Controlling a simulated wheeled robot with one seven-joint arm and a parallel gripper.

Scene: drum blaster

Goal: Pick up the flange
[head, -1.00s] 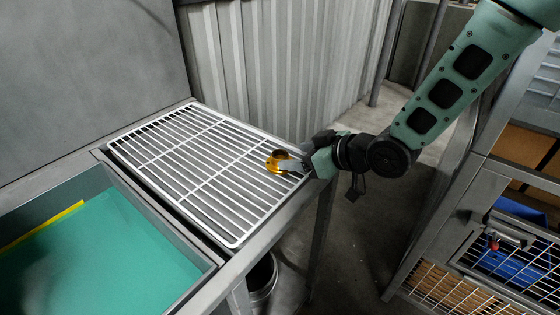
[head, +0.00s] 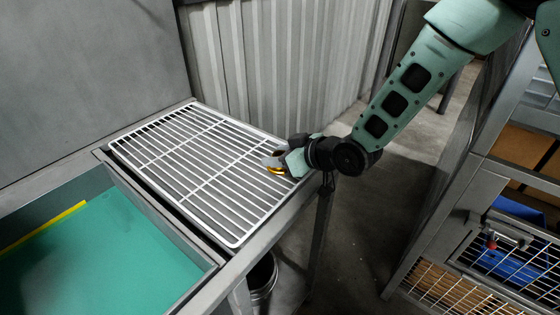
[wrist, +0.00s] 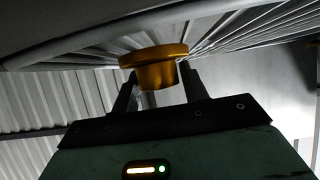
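The flange (wrist: 155,70) is a gold, short cylinder with a wider rim. In the head view the flange (head: 276,171) is at the right edge of the white wire rack (head: 190,190), partly covered by my gripper. My gripper (head: 274,162) reaches in from the right, low over the rack. In the wrist view my gripper's (wrist: 158,72) two dark fingers stand apart, one on each side of the flange's body. A narrow gap seems to show at the right finger; contact at the left finger is unclear.
A tray with a green bottom (head: 100,255) lies left of the rack. A corrugated metal wall (head: 290,65) stands behind. A shelf unit with wire baskets (head: 510,265) stands at the right, with open floor between.

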